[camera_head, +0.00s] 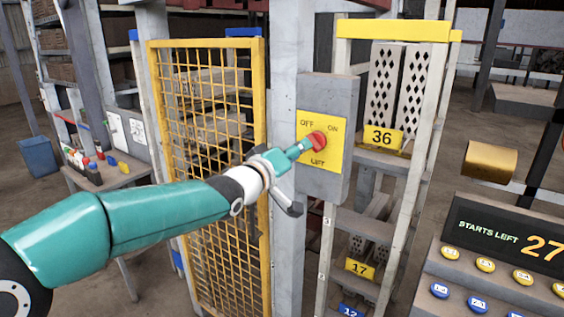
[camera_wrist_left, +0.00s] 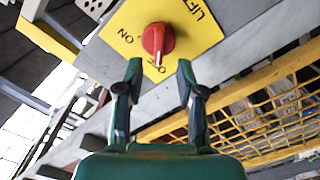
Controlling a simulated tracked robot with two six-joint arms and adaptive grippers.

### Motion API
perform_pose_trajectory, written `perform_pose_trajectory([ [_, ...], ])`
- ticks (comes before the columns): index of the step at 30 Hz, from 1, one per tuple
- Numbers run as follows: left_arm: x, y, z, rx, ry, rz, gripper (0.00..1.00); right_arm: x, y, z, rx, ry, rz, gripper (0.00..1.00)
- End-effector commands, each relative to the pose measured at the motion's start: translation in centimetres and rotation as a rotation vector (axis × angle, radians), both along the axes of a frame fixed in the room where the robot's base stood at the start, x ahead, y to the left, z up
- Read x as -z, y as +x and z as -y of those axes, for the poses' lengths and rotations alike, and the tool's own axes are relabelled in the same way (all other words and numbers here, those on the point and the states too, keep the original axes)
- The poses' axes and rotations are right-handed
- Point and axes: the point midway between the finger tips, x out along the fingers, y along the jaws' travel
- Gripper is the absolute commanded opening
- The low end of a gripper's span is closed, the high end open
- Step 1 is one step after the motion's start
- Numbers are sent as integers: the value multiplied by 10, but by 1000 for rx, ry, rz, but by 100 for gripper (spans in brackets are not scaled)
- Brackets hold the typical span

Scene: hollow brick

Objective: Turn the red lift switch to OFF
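The red lift switch (camera_head: 318,139) sits on a yellow plate (camera_head: 322,158) marked OFF, ON and LIFT, on a grey box. In the left wrist view the red knob (camera_wrist_left: 158,38) has its handle and pale tip at the OFF label, partly covering it. ON is to its left there. My left gripper (camera_head: 303,146) is at the plate, beside the knob. In the left wrist view its two fingers (camera_wrist_left: 160,68) are apart, with the handle tip near the gap between them and nothing gripped. Contact cannot be told. My right gripper is not in view.
A yellow mesh gate (camera_head: 262,95) stands left of the switch box (camera_head: 336,95). A rack with hollow bricks (camera_head: 398,85) and number tags stands to the right. A console (camera_head: 500,235) reading "STARTS LEFT 27" is at lower right. A cluttered bench (camera_head: 110,178) is at left.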

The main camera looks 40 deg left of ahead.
Motion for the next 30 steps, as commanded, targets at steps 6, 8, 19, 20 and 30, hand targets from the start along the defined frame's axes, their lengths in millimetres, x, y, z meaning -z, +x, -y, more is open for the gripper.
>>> perform_pose_trajectory([
  [6,0,-43,3,-1,-1,0,38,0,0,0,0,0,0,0],
  [8,1,-51,4,-2,0,-1,38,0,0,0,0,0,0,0],
  [19,2,-66,6,0,-2,-3,38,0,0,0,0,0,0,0],
  [20,2,-66,6,0,-2,-3,38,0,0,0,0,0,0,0],
  [30,3,-64,7,4,-2,-5,38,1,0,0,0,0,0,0],
])
